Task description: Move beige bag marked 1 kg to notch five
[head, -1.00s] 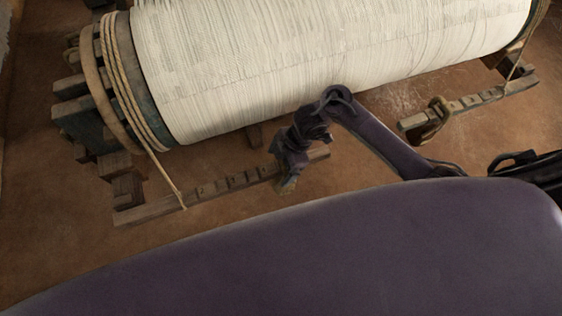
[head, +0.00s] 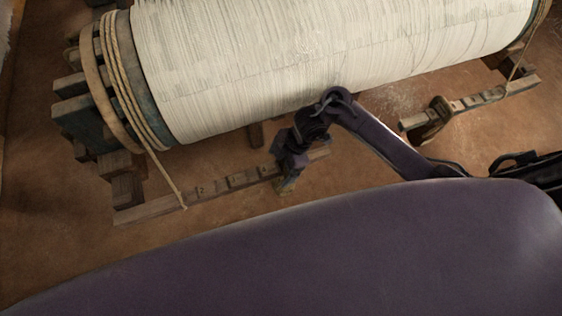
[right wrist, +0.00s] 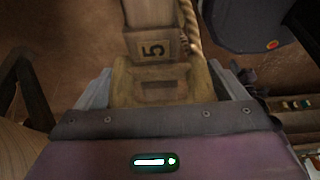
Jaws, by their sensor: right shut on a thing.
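My right gripper (head: 287,185) is at the right end of the notched wooden beam (head: 150,210) below the roller's left end. In the right wrist view my right gripper (right wrist: 163,92) is shut on a beige bag (right wrist: 122,82), which shows between its fingers against the beam's end. The plate marked 5 (right wrist: 155,50) is on the beam just beyond the bag. In the head view only a little of the bag (head: 286,189) shows under the gripper. Its weight mark cannot be read. My left gripper is not in view.
A large roller of white warp (head: 320,60) lies above the beam. A rope (head: 165,175) runs from its left end to the beam. A second notched beam (head: 480,100) at the right carries another bag (head: 433,120). The brown floor around is clear.

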